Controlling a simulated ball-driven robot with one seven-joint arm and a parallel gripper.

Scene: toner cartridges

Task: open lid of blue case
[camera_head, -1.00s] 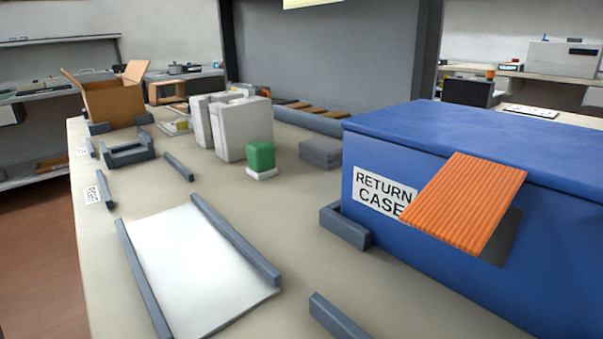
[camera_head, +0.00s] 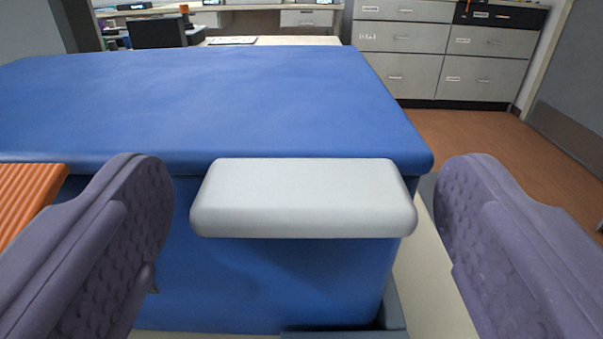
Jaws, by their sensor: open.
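The blue case (camera_head: 270,285) stands in front of me with its blue lid (camera_head: 215,95) shut flat on top. A light grey, rounded tab (camera_head: 303,198) sticks out from the front of the lid, near its right corner. My gripper (camera_head: 305,210) is open, with one purple finger on each side of the tab. Both fingers look clear of the tab, with a gap on each side. An orange ribbed piece (camera_head: 25,198) on the case front shows at the left edge, partly hidden by the left finger.
A dark grey rail (camera_head: 393,310) runs along the bottom right of the case. Cabinets with drawers (camera_head: 440,50) stand at the back right, with open brown floor before them. A counter with equipment is behind the case.

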